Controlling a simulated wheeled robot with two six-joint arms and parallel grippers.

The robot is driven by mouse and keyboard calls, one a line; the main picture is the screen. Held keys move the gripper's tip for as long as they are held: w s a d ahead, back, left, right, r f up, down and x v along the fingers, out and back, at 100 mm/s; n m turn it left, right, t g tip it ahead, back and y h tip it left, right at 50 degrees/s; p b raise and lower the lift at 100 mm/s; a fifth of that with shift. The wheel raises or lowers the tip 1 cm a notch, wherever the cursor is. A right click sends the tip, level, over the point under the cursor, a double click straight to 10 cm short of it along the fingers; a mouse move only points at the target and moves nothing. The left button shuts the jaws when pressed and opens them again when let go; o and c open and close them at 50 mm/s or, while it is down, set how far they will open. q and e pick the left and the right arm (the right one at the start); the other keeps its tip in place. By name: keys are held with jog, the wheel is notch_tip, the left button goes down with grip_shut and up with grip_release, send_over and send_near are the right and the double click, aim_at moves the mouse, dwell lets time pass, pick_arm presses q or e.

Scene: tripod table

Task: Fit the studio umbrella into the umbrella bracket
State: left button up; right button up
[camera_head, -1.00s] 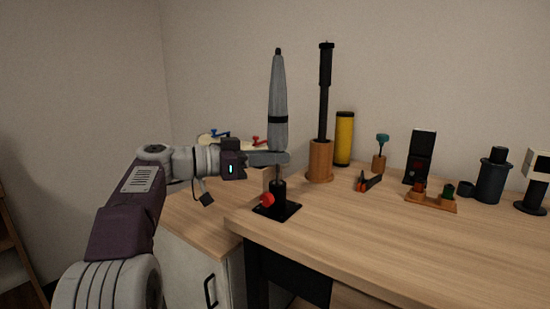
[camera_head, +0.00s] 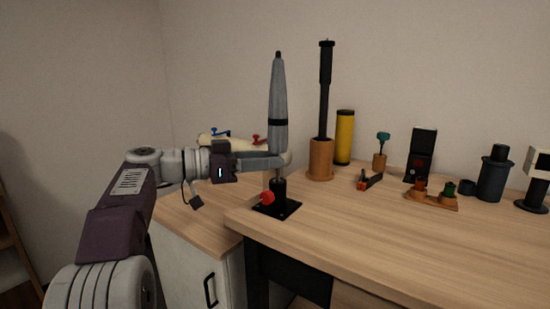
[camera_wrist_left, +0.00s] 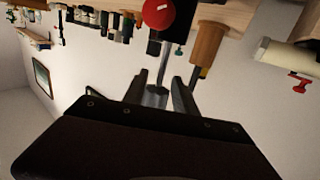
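The grey studio umbrella (camera_head: 278,95) with a black band stands upright, its thin shaft entering the black umbrella bracket (camera_head: 284,208) near the table's left corner. The bracket has a red knob (camera_head: 267,198), which also shows in the left wrist view (camera_wrist_left: 158,12). How deep the shaft sits is hidden. My left gripper (camera_head: 276,160) is at the umbrella's lower end. In the left wrist view its fingers (camera_wrist_left: 160,95) are apart on either side of the umbrella (camera_wrist_left: 155,97), with gaps showing. My right gripper is not in view.
Behind the bracket stand a wooden holder (camera_head: 320,160) with a tall black pole and a yellow cylinder (camera_head: 344,138). Pliers (camera_head: 369,181), an orange stand (camera_head: 431,200) and a dark canister (camera_head: 492,180) are further right. The table's front is clear.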

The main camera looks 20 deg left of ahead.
pick_arm(q)
jog(key=p+v, duration=0.1)
jog(key=v, duration=0.6)
jog(key=shift+p, duration=0.35)
